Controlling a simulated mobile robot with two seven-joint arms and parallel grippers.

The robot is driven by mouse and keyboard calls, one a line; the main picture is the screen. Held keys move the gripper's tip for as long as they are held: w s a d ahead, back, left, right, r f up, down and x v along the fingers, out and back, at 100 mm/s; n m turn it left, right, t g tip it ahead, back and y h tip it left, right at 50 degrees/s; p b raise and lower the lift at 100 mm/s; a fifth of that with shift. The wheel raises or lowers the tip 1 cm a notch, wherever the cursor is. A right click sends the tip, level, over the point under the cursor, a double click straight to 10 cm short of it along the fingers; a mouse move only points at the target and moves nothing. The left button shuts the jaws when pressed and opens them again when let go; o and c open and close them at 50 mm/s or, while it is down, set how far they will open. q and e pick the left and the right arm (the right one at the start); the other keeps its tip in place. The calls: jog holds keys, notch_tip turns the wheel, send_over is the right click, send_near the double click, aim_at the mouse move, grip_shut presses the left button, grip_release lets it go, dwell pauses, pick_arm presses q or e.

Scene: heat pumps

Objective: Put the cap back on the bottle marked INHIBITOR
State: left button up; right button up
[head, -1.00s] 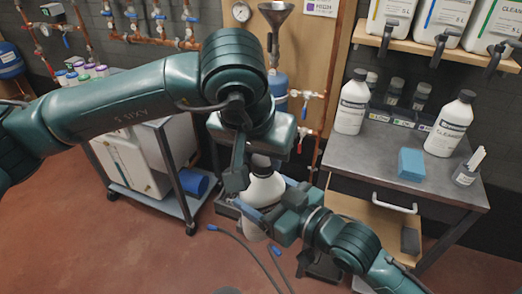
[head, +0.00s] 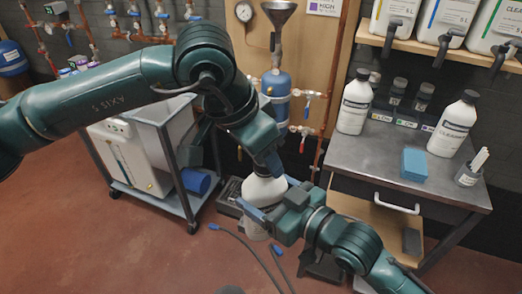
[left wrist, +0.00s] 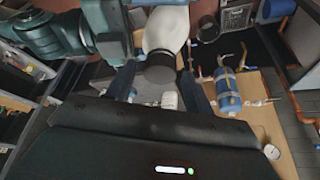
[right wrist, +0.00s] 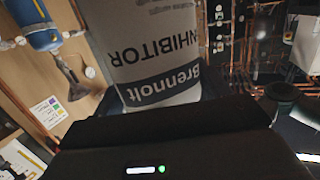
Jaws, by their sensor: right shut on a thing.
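The white bottle marked INHIBITOR (right wrist: 155,45) fills the right wrist view, its label upside down there. In the head view the bottle (head: 264,190) stands upright, held at its side by my right gripper (head: 268,206), which is shut on it. In the left wrist view a dark cap (left wrist: 160,68) sits at the end of the bottle's neck; I cannot tell how tight it is. My left gripper (left wrist: 158,88) is open, with its fingers apart on either side of the cap and not visibly touching it. In the head view the left hand hides the cap.
The workbench (head: 310,157) at right carries white bottles, a blue block (head: 414,164) and small dark-capped jars. A cart (head: 150,197) stands at left. A blue tank (head: 276,98) and pipes are behind the bottle. Hoses (head: 240,240) lie on the floor.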

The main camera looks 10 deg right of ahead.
pick_arm(q)
jog(key=shift+o, duration=0.4)
jog(key=shift+r, duration=0.1)
notch_tip(320, 180, up, 4)
jog(key=shift+r, duration=0.15)
jog(key=shift+c, duration=0.4)
